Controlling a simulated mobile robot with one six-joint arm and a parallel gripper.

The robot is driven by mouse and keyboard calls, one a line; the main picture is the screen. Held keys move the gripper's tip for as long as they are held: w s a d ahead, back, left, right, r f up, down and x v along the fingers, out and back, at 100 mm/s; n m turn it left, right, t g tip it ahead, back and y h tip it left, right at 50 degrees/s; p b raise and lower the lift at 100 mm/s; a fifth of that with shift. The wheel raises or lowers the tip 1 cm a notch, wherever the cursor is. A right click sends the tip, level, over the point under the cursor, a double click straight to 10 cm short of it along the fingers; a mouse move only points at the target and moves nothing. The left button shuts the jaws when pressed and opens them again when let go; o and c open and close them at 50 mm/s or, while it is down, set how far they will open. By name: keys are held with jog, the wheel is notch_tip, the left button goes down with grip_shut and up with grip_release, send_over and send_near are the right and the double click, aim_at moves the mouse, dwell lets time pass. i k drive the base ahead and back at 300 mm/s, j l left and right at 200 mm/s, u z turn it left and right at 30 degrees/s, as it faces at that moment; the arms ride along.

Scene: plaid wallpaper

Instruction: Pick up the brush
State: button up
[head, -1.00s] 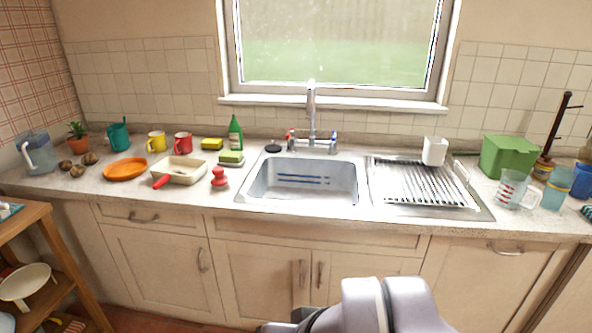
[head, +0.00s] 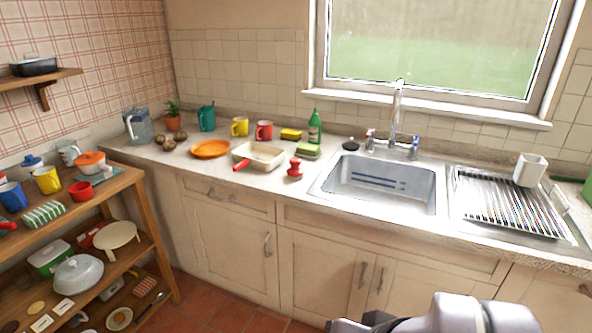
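A small red piece (head: 295,170) with a knob-like top and a wider base stands on the countertop just left of the sink. It may be the brush, but I cannot be sure at this size. A sponge-like block (head: 307,152) lies behind it, and the white pan (head: 259,155) with a red handle is to its left. Grey links of my arm show at the bottom edge, right of centre, well in front of the counter. My gripper's fingers do not show.
The sink (head: 380,184) has a tap behind it and a drying rack (head: 507,203) on its right. A green bottle (head: 315,127), mugs and an orange plate (head: 210,149) stand along the counter. A loaded wooden shelf unit (head: 150,205) is at the left. Floor is clear between.

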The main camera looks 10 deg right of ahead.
aim_at(295, 171)
jog(key=i+j, duration=0.15)
jog(key=i, duration=0.55)
jog(key=i+j, duration=0.15)
jog(key=i, duration=0.5)
jog(key=i+j, duration=0.15)
jog(key=i, duration=0.55)
jog(key=j+u, duration=0.05)
